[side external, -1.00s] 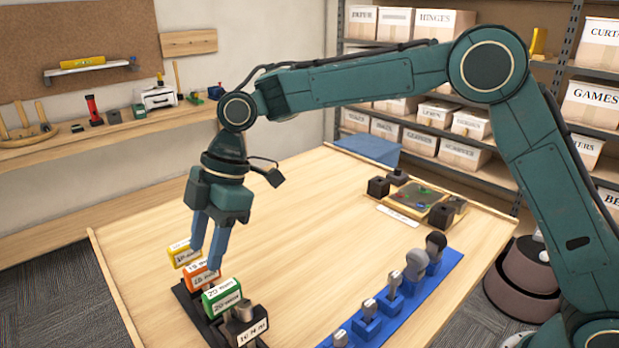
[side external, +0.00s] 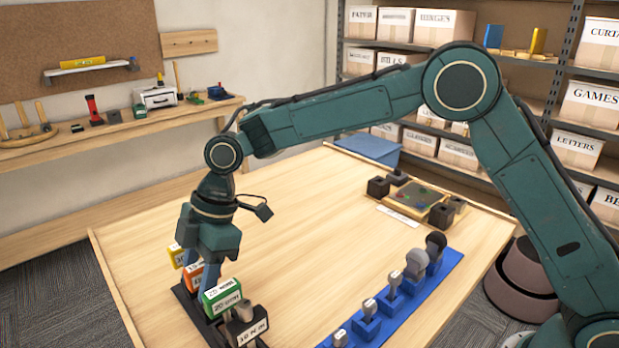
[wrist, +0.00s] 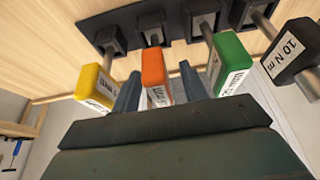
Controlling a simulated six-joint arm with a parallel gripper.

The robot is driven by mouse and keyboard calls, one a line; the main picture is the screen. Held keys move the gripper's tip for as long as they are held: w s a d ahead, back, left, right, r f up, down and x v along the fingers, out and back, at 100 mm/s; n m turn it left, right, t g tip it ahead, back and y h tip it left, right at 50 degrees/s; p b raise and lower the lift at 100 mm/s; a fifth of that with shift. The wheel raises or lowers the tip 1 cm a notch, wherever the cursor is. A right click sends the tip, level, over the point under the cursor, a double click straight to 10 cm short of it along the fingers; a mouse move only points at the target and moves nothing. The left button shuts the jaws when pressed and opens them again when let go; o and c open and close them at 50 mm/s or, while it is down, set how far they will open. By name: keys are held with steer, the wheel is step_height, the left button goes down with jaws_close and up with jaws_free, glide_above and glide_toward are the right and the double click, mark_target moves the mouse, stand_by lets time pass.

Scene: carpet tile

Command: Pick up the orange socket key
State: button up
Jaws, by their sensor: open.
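The orange socket key (side external: 189,277) stands in a dark rack (side external: 190,303) on the table, between a yellow key (side external: 176,255) and a green key (side external: 222,295). In the wrist view the orange key (wrist: 154,68) has a block handle with a white label, and its shaft runs into a black socket (wrist: 149,27). My gripper (side external: 200,274) is low over the rack. Its two blue fingers (wrist: 158,84) are apart, one on each side of the orange handle, with gaps visible. In the side view the fingers partly hide the orange key.
The green key and a black key (side external: 247,325) stand close on one side, the yellow key on the other. A blue rack (side external: 398,308) with several grey-headed pieces lies to the right. The table middle is clear.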

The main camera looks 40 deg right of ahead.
stand_by(0.4)
jaws_close()
steer(key=shift+r, duration=0.1)
steer(key=shift+r, duration=4.9)
